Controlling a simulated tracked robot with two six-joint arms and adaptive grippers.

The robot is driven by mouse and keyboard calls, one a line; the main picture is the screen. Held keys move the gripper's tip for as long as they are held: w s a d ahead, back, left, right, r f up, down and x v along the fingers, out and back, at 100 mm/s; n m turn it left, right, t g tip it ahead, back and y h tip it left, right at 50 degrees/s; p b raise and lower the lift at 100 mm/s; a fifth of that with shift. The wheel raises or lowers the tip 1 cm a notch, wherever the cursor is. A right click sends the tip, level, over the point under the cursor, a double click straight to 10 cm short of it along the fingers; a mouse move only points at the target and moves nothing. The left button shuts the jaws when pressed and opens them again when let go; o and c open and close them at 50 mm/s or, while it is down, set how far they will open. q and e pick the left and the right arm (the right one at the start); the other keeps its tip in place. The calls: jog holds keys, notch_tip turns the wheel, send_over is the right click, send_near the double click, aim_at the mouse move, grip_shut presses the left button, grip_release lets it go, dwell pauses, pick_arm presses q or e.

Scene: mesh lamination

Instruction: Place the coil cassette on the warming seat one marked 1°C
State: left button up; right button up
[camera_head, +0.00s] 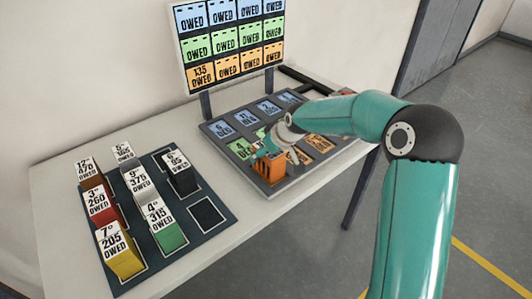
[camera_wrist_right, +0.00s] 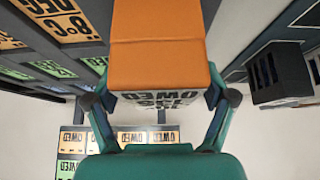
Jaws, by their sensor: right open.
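The coil cassette, an orange block with a white label (camera_head: 268,168), stands at the near left corner of the dark seat panel (camera_head: 281,191), in the orange row. In the right wrist view the orange cassette (camera_wrist_right: 158,45) lies between my right fingers, its label upside down. My right gripper (camera_head: 274,144) is open around the top of the cassette; its fingers also show in the right wrist view (camera_wrist_right: 162,101). The seat marking under the cassette is hidden, so I cannot read it. My left gripper is not in view.
A dark rack (camera_head: 132,274) at left holds several labelled cassettes, with an empty slot (camera_head: 206,214) at its near right. An upright board (camera_head: 232,42) with blue, green and orange OWED cards stands behind the panel. Bare white table (camera_head: 60,224) lies left of the rack.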

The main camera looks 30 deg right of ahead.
jog(key=b+v, duration=0.1)
jog(key=v, duration=1)
jog(key=shift+r+b, duration=0.3)
jog(key=shift+b, duration=0.05)
jog(key=shift+s, duration=0.1)
